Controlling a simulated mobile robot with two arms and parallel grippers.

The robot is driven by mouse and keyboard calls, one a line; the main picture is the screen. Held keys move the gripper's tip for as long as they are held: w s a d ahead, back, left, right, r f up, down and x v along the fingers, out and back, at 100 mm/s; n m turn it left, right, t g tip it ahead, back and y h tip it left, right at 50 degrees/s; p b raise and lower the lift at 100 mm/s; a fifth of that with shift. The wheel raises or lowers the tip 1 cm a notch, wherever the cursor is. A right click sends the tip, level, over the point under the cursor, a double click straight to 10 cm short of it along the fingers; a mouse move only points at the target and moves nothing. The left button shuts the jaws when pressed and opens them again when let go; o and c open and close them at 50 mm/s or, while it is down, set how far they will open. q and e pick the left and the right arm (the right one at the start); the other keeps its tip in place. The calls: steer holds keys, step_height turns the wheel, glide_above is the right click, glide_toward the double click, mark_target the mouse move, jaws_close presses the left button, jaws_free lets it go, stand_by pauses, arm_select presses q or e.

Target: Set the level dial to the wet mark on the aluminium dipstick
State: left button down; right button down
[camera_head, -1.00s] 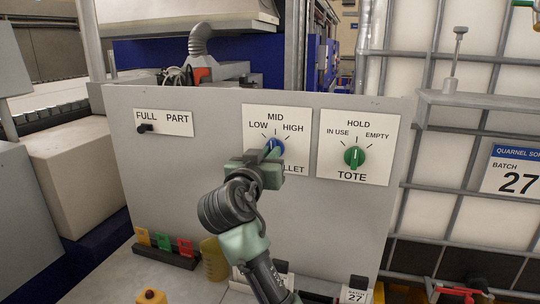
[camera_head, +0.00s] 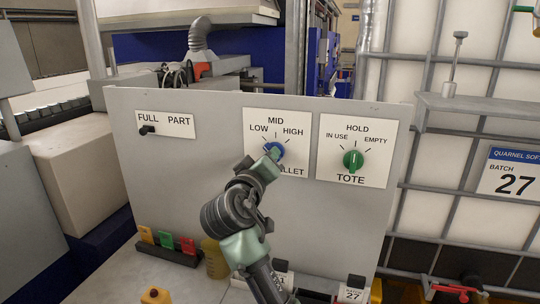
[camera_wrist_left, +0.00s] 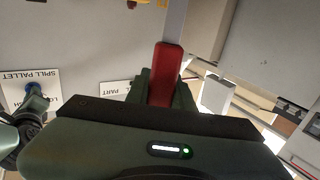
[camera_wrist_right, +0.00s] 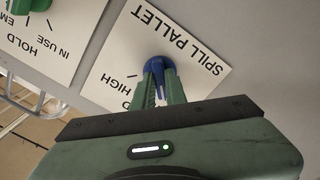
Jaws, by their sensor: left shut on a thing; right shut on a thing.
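The blue level dial (camera_head: 276,150) sits on a white SPILL PALLET plate (camera_head: 298,168) marked LOW, MID and HIGH. My right gripper (camera_head: 268,163) is shut on this dial, tilted across its front, and hides part of it. In the right wrist view its fingers (camera_wrist_right: 160,88) straddle the dial's blue grip (camera_wrist_right: 162,68). I cannot tell exactly where the pointer stands. In the left wrist view my left gripper (camera_wrist_left: 162,88) is shut on the red handle of the aluminium dipstick (camera_wrist_left: 164,62). Its grey strip (camera_wrist_left: 175,20) runs out of the picture; no wet mark shows.
A green TOTE dial (camera_head: 353,160) is right of the blue one, pointing up to HOLD. A black FULL/PART switch (camera_head: 147,130) is at the left. Yellow, green and red tags (camera_head: 166,239) stand below on the ledge. A caged tote (camera_head: 455,200) stands at the right.

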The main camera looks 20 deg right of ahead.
steer(key=shift+f, duration=0.15)
stand_by(0.3)
steer(key=c, duration=1.7)
jaws_free()
steer(key=shift+o, duration=1.3)
steer(key=shift+a, duration=0.15)
